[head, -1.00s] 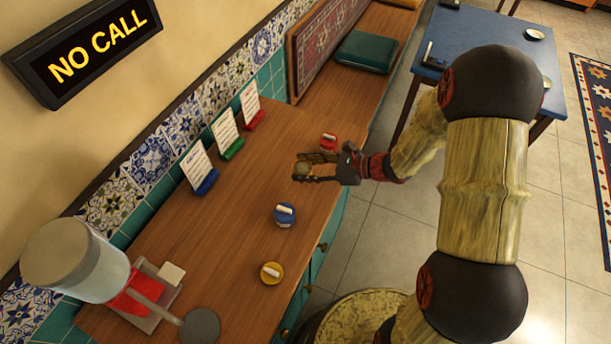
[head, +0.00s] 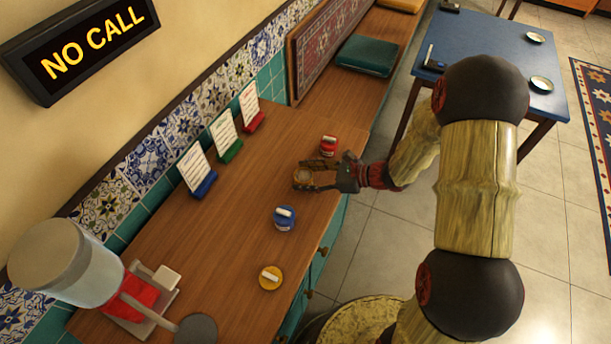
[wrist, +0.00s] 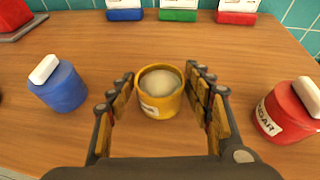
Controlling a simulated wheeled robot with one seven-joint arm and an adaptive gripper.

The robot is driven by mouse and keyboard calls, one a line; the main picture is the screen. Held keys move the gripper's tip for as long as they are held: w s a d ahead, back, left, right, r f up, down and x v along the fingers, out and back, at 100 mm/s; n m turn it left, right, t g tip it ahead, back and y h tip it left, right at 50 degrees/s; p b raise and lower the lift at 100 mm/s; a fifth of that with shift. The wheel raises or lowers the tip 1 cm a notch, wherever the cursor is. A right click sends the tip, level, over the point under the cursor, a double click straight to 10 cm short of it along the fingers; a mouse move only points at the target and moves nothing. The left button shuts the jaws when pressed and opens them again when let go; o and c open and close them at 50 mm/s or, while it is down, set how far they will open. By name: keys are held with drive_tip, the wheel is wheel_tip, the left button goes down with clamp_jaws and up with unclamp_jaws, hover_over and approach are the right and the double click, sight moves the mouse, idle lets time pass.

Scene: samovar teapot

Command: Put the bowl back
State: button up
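The bowl is a small yellow pot with pale contents and a label, seen in the wrist view (wrist: 160,95). It stands upright and uncovered, apparently on the wooden counter, and shows in the head view (head: 303,177). My gripper (wrist: 158,84) is open, with one finger on each side of the bowl and narrow gaps between them. The gripper also shows in the head view (head: 312,175), reaching in from the right. A yellow lid with a white handle (head: 270,277) lies on the counter nearer the bottom of the head view.
A blue pot (head: 284,218) and a red pot labelled sugar (head: 329,145) flank the bowl, both lidded. Blue, green and red card holders (head: 229,151) line the wall. A dispenser (head: 75,265) stands at lower left. The counter (head: 235,225) has clear room between.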

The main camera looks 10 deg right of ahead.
drive_tip(key=shift+o, duration=0.8)
drive_tip(key=shift+r, duration=0.25)
drive_tip(key=p+v, duration=0.3)
drive_tip(key=v, duration=0.8)
drive_tip(key=shift+s+d+r+p, duration=0.1)
drive_tip(key=shift+s+d+p, duration=0.05)
drive_tip(key=shift+d+p, duration=0.2)
drive_tip(key=s+a+r+n+g+h, duration=0.5)
drive_tip(key=s+r+n, duration=0.6)
drive_tip(key=r+n, duration=0.1)
drive_tip(key=s+d+r+n+t+h, duration=0.5)
drive_tip(key=s+r+n+h, duration=0.2)
drive_tip(key=r+n, duration=0.4)
drive_tip(key=shift+s+d+r, duration=0.25)
drive_tip(key=shift+s+d, duration=0.15)
drive_tip(key=shift+s, duration=0.45)
